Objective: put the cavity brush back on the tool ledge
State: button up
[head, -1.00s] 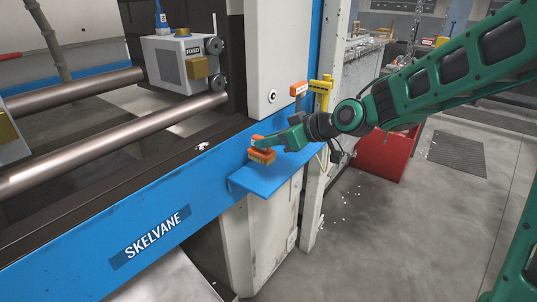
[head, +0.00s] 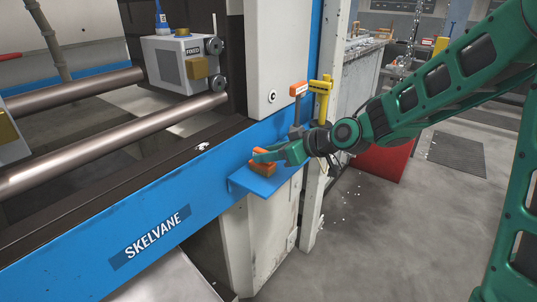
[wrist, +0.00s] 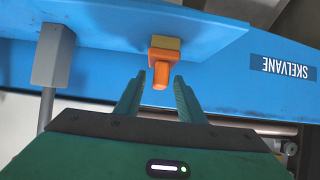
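The cavity brush (head: 263,168) is orange and rests on the blue tool ledge (head: 250,183), near its left part in the head view. In the wrist view the brush (wrist: 158,52) shows an orange block with a yellowish part against the ledge (wrist: 110,22) and a short handle pointing toward me. My gripper (head: 266,156) is at the brush, above the ledge. In the wrist view its fingers (wrist: 160,82) stand apart on either side of the handle's end, with visible gaps. The gripper partly hides the brush in the head view.
An orange-topped tool (head: 299,90) and a yellow tool (head: 321,86) stand upright behind my wrist, close to the arm. The blue machine beam (head: 130,225) runs along the ledge's back. A red box (head: 380,158) stands on the floor at right.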

jog(key=v, duration=1.2)
jog(key=s+d+f+m+g+h, duration=0.1)
jog(key=s+d+f+m+h, duration=0.35)
jog(key=d, duration=0.55)
jog(key=s+d+f+m+g+h, duration=0.25)
jog(key=s+d, duration=0.25)
jog(key=d, duration=0.4)
jog(key=s+d+m+g+h, duration=0.1)
jog(key=s+d+m, duration=0.4)
jog(key=s, duration=0.5)
jog(key=s+d+f+m+g+h, duration=0.1)
jog(key=s+d+m+g, duration=0.2)
jog(key=s+d, duration=0.3)
jog(key=s+m, duration=0.1)
jog(key=s, duration=0.3)
jog(key=shift+s+d+f+m, duration=0.25)
jog(key=shift+d+f+m, duration=0.05)
jog(key=shift+d+m, duration=0.1)
